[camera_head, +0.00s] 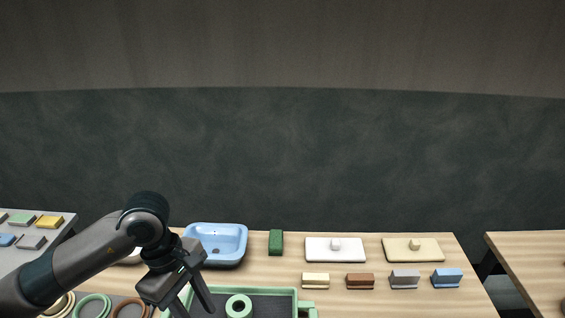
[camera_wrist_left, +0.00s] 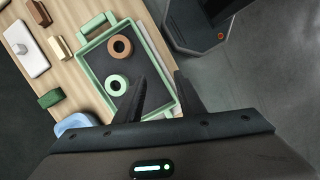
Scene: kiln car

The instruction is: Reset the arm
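My left arm comes in from the left in the head view, with its left gripper (camera_head: 193,305) pointing down by the near edge of the wooden table. The tray (camera_head: 297,301) is cut off at the bottom of the head view. A green ring (camera_wrist_left: 116,85) and a brown ring (camera_wrist_left: 120,46) lie in it. My right gripper is not in view.
On the wooden table (camera_head: 460,262) are a blue basin (camera_head: 216,242), a green block (camera_head: 276,242), a white board (camera_head: 335,257), a cream board (camera_head: 412,257) and several small blocks. A grey table (camera_head: 62,224) stands left.

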